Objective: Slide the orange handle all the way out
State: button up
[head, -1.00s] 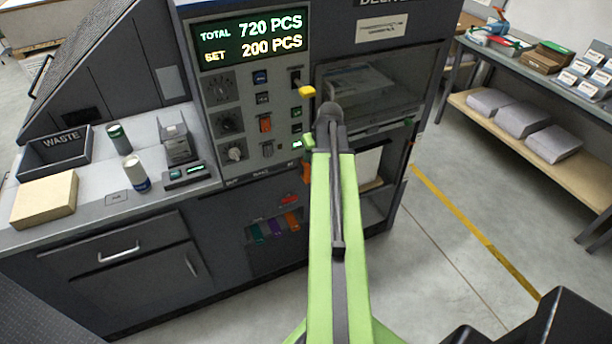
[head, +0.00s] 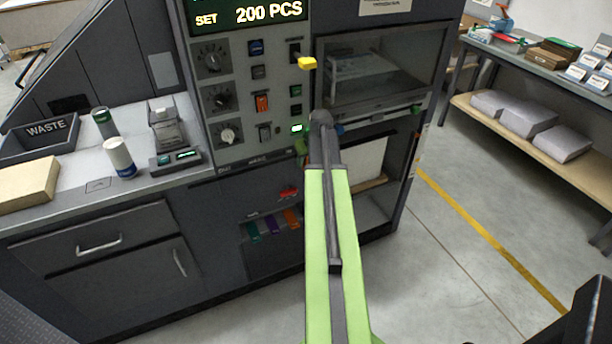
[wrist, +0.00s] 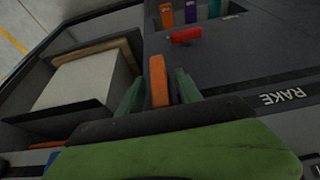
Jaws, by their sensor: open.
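In the wrist view, an upright orange handle (wrist: 158,80) stands between the two green fingers of my gripper (wrist: 159,85). The fingers are open, with a narrow gap visible on each side of the handle. The handle's lower end is hidden behind my gripper's body. In the head view, my gripper (head: 302,146) is mostly hidden behind my arm, at the front of the dark machine just below the control panel. The orange handle cannot be made out there.
A red handle (wrist: 186,35) sits just beyond the orange one. Orange (wrist: 166,15), purple (wrist: 191,12) and teal (wrist: 214,8) tabs lie farther off. An open bay with a pale block (wrist: 85,82) is at left. The yellow knob (head: 307,63) sticks out above my arm.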

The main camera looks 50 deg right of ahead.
jog(key=b+x, duration=0.1)
jog(key=x, duration=0.1)
jog(key=shift+w+f, duration=0.1)
jog(key=shift+f, duration=0.2)
jog(key=shift+r, duration=0.1)
grip_shut()
dwell(1.1)
